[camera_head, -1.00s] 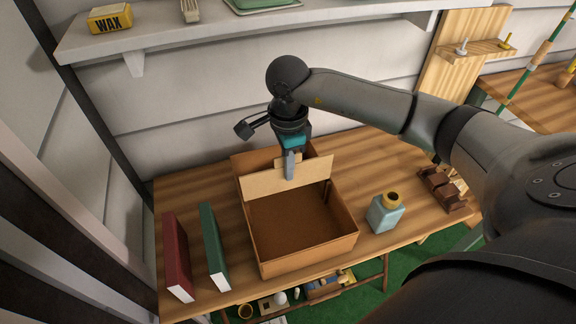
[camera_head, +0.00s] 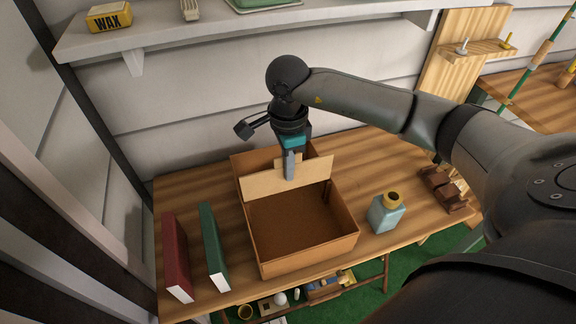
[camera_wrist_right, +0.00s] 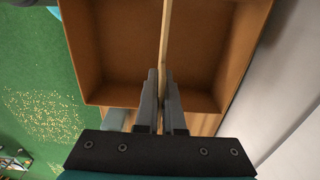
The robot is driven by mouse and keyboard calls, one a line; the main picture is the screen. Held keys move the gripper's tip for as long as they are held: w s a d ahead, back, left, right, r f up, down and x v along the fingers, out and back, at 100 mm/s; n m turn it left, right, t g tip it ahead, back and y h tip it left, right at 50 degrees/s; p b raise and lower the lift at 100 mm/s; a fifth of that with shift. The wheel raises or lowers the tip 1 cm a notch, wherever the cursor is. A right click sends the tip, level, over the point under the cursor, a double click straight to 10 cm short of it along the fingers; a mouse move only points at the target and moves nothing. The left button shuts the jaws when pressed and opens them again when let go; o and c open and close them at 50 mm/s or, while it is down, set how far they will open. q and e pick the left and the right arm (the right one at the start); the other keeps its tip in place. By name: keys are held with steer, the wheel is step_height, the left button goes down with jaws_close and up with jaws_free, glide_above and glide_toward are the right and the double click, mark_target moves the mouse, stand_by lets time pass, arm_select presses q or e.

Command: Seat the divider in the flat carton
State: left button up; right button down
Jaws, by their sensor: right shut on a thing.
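The open flat carton (camera_head: 262,256) stands on the wooden table. The divider (camera_head: 262,184), a pale tan panel, stands across the carton toward its back, its upper edge showing above the side walls. My right gripper (camera_head: 290,166) is shut on the divider's top edge near its middle. In the right wrist view the divider (camera_wrist_right: 166,35) shows edge-on between the two fingers (camera_wrist_right: 162,98), with carton floor on both sides. I cannot tell whether its lower edge touches the carton floor. My left gripper is not in view.
A red book (camera_head: 175,258) and a green book (camera_head: 214,246) stand left of the carton. A blue bottle (camera_head: 386,214) with a yellow top stands to its right, and a brown wooden object (camera_head: 442,190) lies farther right. A shelf (camera_head: 200,38) runs above the table (camera_head: 360,165).

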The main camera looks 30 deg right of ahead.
mark_target(288, 189)
steer(key=shift+f+b, duration=3.3)
steer(key=shift+f, duration=0.55)
stand_by(1.2)
steer(key=shift+f+b, duration=0.6)
steer(key=shift+f, duration=0.1)
stand_by(0.3)
steer(key=shift+f, duration=0.2)
steer(key=shift+c, duration=1.6)
jaws_free()
steer(key=shift+r, duration=0.1)
